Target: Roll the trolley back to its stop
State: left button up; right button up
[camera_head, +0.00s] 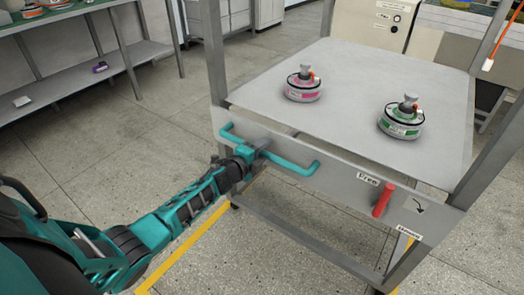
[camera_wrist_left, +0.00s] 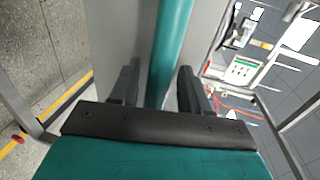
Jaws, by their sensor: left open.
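The trolley (camera_head: 330,170) is a grey metal frame with a flat top shelf, in the middle and right of the head view. A teal handle bar (camera_head: 300,168) runs along its front panel. My left gripper (camera_head: 262,147) is at the middle of this bar. In the left wrist view the bar (camera_wrist_left: 172,45) passes between the two open fingers (camera_wrist_left: 158,88), with gaps on both sides. A red lever (camera_head: 383,200) sits on the panel beside a "Free" label and a curved arrow. My right gripper is not in view.
Two hub motors, one with a pink label (camera_head: 303,86) and one with a green label (camera_head: 401,119), stand on the trolley shelf. Yellow floor lines (camera_head: 185,246) run under the trolley's front. A shelved bench (camera_head: 75,78) stands at the left, and a beige cabinet (camera_head: 371,24) behind.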

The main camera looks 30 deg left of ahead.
pick_arm(q)
jog(key=shift+s, duration=0.3)
jog(key=d+p+v, duration=0.1)
jog(key=p+v, duration=0.3)
jog(key=v, duration=0.8)
jog(key=shift+a+r, duration=0.2)
jog(key=shift+a, duration=0.3)
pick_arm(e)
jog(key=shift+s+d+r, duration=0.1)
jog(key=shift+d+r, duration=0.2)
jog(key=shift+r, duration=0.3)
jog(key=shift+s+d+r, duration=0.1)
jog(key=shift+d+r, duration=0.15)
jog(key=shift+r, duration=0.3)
pick_arm(q)
jog(key=shift+s, duration=0.1)
